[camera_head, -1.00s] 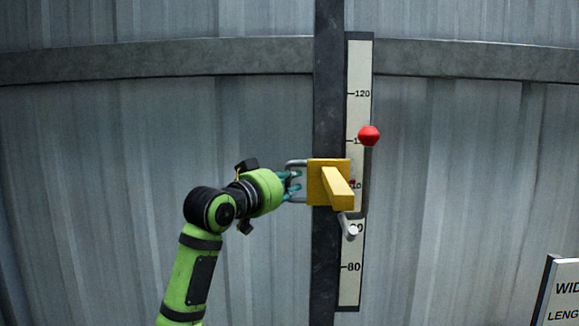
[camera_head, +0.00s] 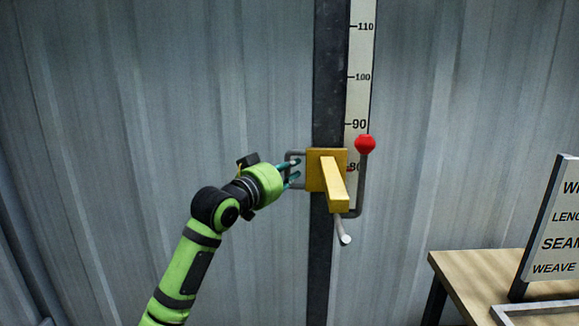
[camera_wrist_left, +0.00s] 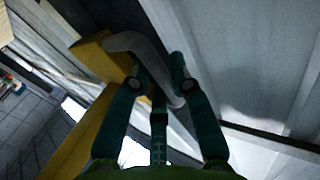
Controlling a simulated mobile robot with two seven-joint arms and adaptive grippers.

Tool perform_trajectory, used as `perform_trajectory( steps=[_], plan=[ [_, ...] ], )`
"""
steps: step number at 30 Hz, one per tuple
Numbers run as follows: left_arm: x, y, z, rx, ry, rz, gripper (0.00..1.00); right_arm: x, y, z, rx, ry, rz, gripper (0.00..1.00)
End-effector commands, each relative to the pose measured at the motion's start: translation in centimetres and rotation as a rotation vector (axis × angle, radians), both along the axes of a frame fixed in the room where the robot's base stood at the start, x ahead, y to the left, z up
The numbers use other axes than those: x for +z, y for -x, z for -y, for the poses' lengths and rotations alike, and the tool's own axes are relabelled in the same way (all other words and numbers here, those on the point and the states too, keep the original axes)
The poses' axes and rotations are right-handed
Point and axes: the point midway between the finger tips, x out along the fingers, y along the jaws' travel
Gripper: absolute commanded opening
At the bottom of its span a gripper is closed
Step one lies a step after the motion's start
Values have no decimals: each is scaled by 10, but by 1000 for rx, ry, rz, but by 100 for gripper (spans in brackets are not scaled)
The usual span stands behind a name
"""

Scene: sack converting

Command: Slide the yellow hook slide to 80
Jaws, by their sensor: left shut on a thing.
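The yellow hook slide (camera_head: 316,172) sits on a dark vertical post (camera_head: 329,80). Its yellow arm (camera_head: 335,184) sticks out toward me, and a grey peg shows below. A red pointer on its right edge is close to the 80 mark of the white scale (camera_head: 360,60). A grey lever with a red knob (camera_head: 365,144) stands at its right. My left gripper (camera_head: 291,174) is shut on the grey handle at the slide's left side. In the left wrist view the fingers (camera_wrist_left: 155,85) are around the handle (camera_wrist_left: 135,45), beside the yellow block (camera_wrist_left: 95,55). My right gripper is not in view.
A wooden table (camera_head: 470,275) stands at the lower right, with a lettered sign (camera_head: 555,225) and a grey frame (camera_head: 540,312) on it. A corrugated metal wall (camera_head: 180,90) is behind the post. The space left of the post is clear apart from my arm.

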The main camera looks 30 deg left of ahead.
Motion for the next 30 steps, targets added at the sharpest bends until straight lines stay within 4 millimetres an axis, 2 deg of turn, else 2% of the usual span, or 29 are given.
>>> perform_trajectory(
  steps=[1, 9, 10, 11, 23, 26, 30],
  plan=[
    [-6, -1, 2, -3, -1, -12, 0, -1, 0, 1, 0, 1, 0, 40],
    [-9, -1, 2, -5, -1, -18, 0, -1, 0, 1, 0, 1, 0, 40],
    [-9, -1, 2, -5, -1, -19, 29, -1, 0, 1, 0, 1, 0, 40],
    [-9, -1, 3, -5, 0, -19, 32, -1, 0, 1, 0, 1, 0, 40],
    [-5, 2, 1, -2, -1, -10, 32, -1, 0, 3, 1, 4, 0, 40],
    [-5, 11, -1, -2, -2, -9, 32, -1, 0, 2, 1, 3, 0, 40],
    [-6, 35, -4, -1, -5, -10, 32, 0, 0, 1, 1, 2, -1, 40]
  ],
)
